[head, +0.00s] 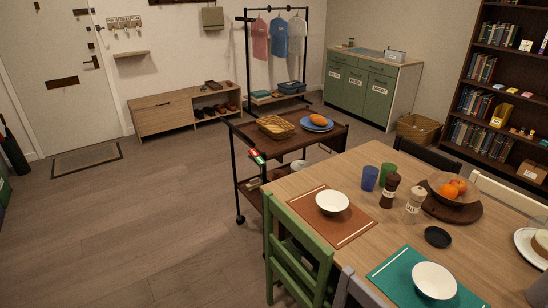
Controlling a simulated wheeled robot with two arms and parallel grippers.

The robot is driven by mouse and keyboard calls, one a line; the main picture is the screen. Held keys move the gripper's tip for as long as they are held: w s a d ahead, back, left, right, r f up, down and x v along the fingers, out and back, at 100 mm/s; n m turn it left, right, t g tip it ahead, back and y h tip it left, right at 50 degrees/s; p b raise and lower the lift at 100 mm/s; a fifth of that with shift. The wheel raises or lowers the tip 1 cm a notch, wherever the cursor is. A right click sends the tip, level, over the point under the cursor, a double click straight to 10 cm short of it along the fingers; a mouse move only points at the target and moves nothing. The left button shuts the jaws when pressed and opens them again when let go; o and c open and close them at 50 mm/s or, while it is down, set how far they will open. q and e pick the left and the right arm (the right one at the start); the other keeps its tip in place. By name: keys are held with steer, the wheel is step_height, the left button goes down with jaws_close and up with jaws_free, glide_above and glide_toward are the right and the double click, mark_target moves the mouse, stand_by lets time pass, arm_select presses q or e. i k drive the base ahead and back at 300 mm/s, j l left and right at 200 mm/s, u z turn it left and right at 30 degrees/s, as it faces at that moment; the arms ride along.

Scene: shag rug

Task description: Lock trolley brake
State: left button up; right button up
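The dark wood trolley (283,143) with a black frame stands in the middle of the head view, just beyond the dining table. A wicker basket (276,125) and a blue plate (317,124) with an orange-brown item sit on its top. A small part with red, green and white (257,157) is on the trolley's near left side; I cannot tell whether it is the brake or how it is set. One black caster (240,219) shows at the lower left; the table and green chair hide much of the lower trolley. Neither of my grippers is in view.
The dining table (330,258) with bowls, cups and fruit fills the lower right. A green chair (292,250) stands at its left edge, close to the trolley. The wooden floor (150,220) left of the trolley is clear, with a doormat (87,159) farther back.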

mark_target(256, 156)
steer(key=i+j+z, duration=0.1)
steer(key=i+j, duration=1.15)
steer(key=i, duration=0.1)
